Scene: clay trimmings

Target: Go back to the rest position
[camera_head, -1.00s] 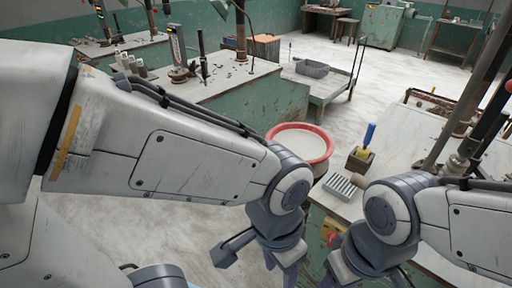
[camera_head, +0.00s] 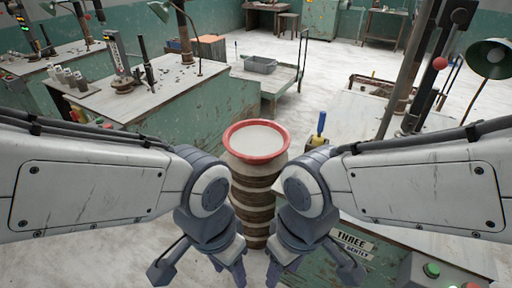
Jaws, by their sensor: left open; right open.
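My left gripper (camera_head: 240,272) hangs low at the bottom centre of the head view, fingers pointing down and apart. My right gripper (camera_head: 272,272) hangs just to its right in a mirrored pose, also open. Nothing shows between the fingers of either, though the lower frame edge cuts off part of them. Both arms come in level from the sides with their wrists bent down. A tall ribbed bin with a red rim (camera_head: 256,158) and pale contents stands behind and between the two wrists. The wrists hide parts of its sides.
A green workbench (camera_head: 460,250) with a grey top stands at right, partly behind my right arm. A blue-handled tool (camera_head: 321,123) stands on it. Another green bench (camera_head: 190,112) is at left, and a cart with a grey tub (camera_head: 261,65) is behind. Pale floor lies between.

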